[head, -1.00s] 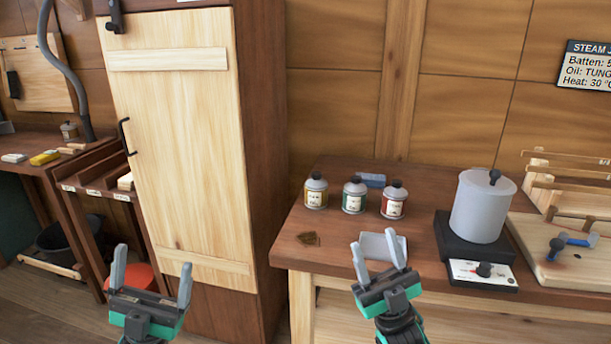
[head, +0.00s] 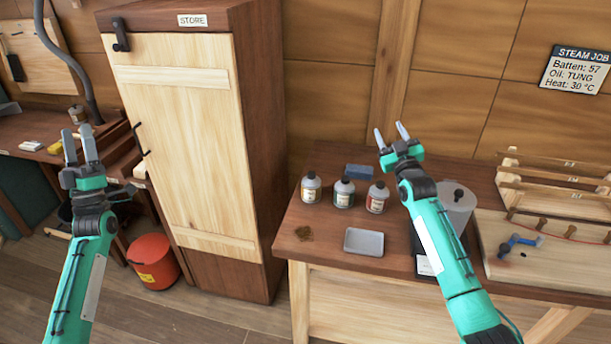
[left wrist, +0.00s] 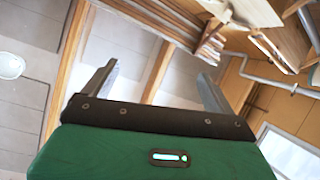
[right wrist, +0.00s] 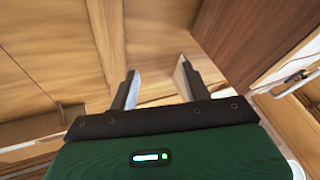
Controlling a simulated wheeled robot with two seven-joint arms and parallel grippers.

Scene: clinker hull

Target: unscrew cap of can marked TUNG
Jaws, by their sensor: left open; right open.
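Three small cans with dark caps stand in a row on the wooden bench: a can with a yellowish label (head: 311,188), a green-banded can (head: 344,192) and a red-labelled can (head: 377,197). Their lettering is too small to read, so I cannot tell which is marked TUNG. My right gripper (head: 392,136) is open and empty, raised above and behind the red-labelled can; its jaws also show in the right wrist view (right wrist: 158,90). My left gripper (head: 80,148) is open and empty in the air at the left, far from the cans; its jaws show in the left wrist view (left wrist: 155,85).
A grey tray (head: 364,242) lies in front of the cans, with a blue block (head: 359,171) behind them. A tall store cupboard (head: 190,140) is left of the bench. A sign (head: 575,70) reads Oil: TUNG.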

